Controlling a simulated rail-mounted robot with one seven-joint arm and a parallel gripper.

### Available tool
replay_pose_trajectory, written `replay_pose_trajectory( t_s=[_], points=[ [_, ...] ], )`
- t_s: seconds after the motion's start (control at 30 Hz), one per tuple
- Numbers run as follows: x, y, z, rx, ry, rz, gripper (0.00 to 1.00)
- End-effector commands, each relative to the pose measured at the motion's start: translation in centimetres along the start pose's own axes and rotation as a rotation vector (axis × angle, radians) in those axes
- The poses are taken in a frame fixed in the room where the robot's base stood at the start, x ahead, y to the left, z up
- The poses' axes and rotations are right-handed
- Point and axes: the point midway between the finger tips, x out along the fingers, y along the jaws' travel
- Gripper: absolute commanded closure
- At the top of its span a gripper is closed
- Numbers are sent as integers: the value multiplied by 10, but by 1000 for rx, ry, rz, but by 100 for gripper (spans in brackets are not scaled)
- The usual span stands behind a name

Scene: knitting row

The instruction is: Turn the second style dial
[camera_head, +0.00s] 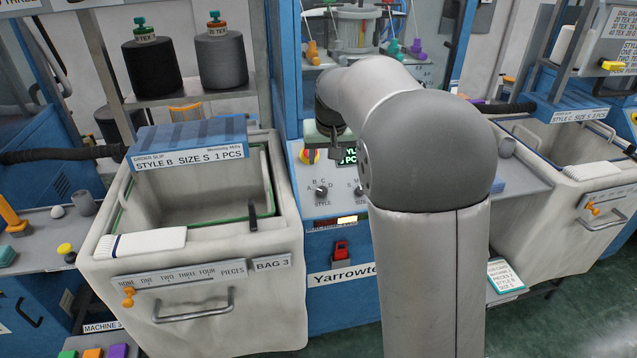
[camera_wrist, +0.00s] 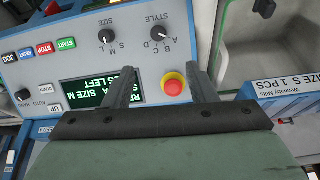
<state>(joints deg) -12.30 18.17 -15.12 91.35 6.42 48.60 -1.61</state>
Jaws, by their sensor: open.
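A red button (camera_wrist: 173,86) shows between the fingers. In the head view my gripper (camera_head: 327,134) is above the panel, partly hidden by my arm.
The size dial (camera_wrist: 106,37) is beside the style dial. A green-lit display (camera_wrist: 98,91) and several coloured buttons share the panel. A bag bin (camera_head: 200,275) with an order slip reading style B, size S (camera_head: 190,155) stands left. Another bin (camera_head: 590,190) stands right.

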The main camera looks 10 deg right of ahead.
Motion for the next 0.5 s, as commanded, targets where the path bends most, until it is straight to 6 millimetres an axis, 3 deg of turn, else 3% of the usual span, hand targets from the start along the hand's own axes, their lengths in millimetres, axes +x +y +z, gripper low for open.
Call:
replay_pose_trajectory(
  t_s=[0.5],
  points=[
    [104,0,2,0,-7,1,48]
  ],
)
